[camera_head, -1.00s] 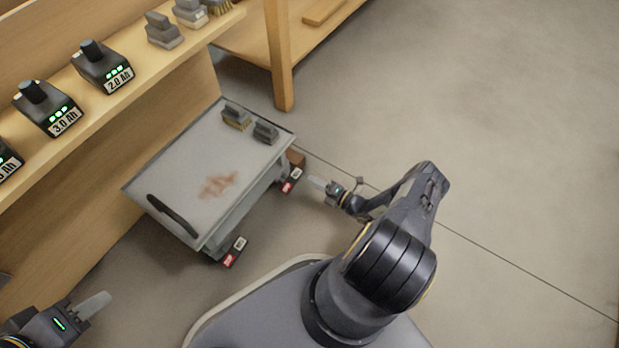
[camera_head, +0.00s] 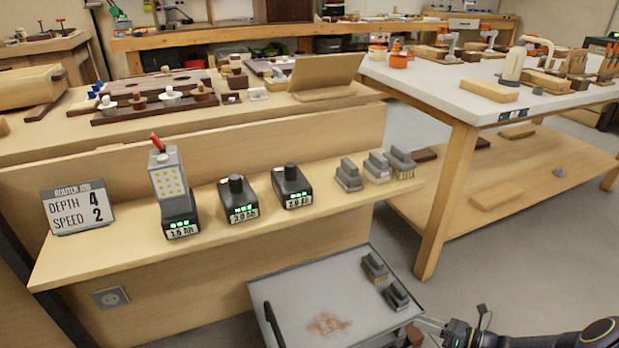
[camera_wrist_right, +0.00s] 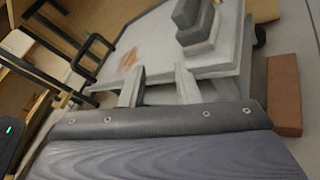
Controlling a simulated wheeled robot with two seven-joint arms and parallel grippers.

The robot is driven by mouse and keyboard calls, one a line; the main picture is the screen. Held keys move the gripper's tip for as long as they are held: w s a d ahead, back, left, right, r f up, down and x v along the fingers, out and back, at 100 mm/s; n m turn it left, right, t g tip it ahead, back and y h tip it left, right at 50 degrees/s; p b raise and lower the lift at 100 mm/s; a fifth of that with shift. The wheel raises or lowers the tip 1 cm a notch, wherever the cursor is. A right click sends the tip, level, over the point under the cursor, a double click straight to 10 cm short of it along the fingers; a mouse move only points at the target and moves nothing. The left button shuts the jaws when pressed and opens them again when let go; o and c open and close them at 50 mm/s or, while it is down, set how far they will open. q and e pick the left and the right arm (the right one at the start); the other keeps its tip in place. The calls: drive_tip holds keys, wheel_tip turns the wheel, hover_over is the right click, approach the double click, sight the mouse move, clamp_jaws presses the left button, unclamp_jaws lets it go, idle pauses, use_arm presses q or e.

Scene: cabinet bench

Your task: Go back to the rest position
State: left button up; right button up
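My right gripper (camera_head: 432,326) is low at the right of the head view, beside the right edge of the grey cart and apart from the brushes on it. In the right wrist view its two pale fingers (camera_wrist_right: 158,86) stand apart with nothing held between them. My left gripper does not show in the head view. A dark part with a green light is cut off at the left edge of the wrist view; I cannot tell what it is.
The grey cart (camera_head: 290,281) carries two brushes (camera_head: 375,267) and a reddish-brown stain (camera_head: 327,324). A wooden shelf (camera_head: 330,215) behind holds several batteries, more brushes and a sign (camera_head: 78,207). A white-topped table (camera_head: 430,85) stands at the right. Floor shows between cart and table.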

drive_tip(key=s+a+r+n+g+h+p, duration=0.1)
drive_tip(key=s+a+r+n+g+h, duration=0.25)
drive_tip(key=r+n, duration=0.75)
drive_tip(key=s+a+r+n+g+h, duration=0.1)
drive_tip(key=s+a+r+n+g, duration=0.35)
drive_tip(key=r, duration=1.05)
drive_tip(key=s+a+r+n+t+h, duration=0.2)
drive_tip(key=s+r+n, duration=0.1)
drive_tip(key=s+n, duration=0.55)
drive_tip(key=s+a+r+n+t+h, duration=0.25)
drive_tip(key=s+n, duration=0.35)
drive_tip(key=s, duration=0.5)
wheel_tip(320, 180, up, 38)
drive_tip(key=d+p, duration=0.1)
drive_tip(key=p, duration=3.8)
drive_tip(key=shift+w+f, duration=0.2)
drive_tip(key=shift+w, duration=0.05)
